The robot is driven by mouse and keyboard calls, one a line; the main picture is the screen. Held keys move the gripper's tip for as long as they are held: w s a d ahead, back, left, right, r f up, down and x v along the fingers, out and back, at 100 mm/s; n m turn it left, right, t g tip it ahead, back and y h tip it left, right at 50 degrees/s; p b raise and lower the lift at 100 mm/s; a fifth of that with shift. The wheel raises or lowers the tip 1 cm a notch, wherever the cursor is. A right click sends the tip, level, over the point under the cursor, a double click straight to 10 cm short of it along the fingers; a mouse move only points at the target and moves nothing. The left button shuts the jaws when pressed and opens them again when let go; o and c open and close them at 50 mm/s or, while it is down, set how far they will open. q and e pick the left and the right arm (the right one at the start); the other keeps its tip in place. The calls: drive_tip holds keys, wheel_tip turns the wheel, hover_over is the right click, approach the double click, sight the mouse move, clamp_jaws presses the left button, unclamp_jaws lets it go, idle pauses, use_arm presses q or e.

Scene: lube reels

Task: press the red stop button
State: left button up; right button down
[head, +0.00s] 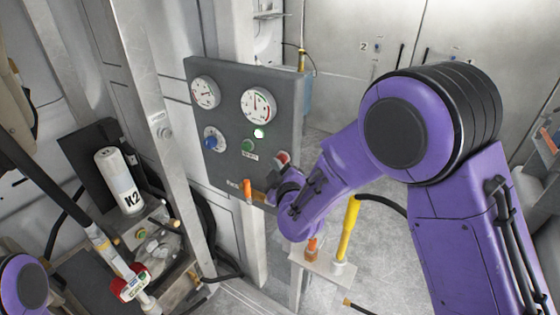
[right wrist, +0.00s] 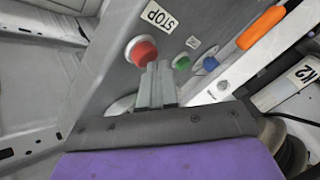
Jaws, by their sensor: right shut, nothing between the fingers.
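The red stop button (head: 282,157) sits at the lower right of the grey control panel (head: 225,95), partly beside my right gripper (head: 274,188). In the right wrist view the red button (right wrist: 141,50) shows as a red cap on a pale collar, next to a STOP label (right wrist: 160,15). My right gripper (right wrist: 158,66) is shut and empty, its fingertips overlapping the button's lower right edge in that view. I cannot tell whether they touch it. My left gripper is not in view.
The panel also carries two gauges (head: 258,105), a green button (head: 248,145), a lit green lamp (head: 258,133), a blue knob (head: 213,138) and an orange handle (head: 247,190). A yellow handle (head: 348,228) stands below right. A white K2 bottle (head: 120,181) is at left.

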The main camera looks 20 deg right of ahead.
drive_tip(key=shift+w+d, duration=0.15)
drive_tip(key=shift+d, duration=0.05)
idle(0.3)
drive_tip(key=shift+a, duration=0.15)
drive_tip(key=shift+s+a, duration=0.55)
drive_tip(key=shift+a, duration=0.05)
drive_tip(key=s+a+p, duration=0.1)
drive_tip(key=a, duration=0.1)
drive_tip(key=s+a, duration=0.2)
drive_tip(key=shift+p, duration=0.35)
drive_tip(key=shift+d, duration=0.1)
idle(0.6)
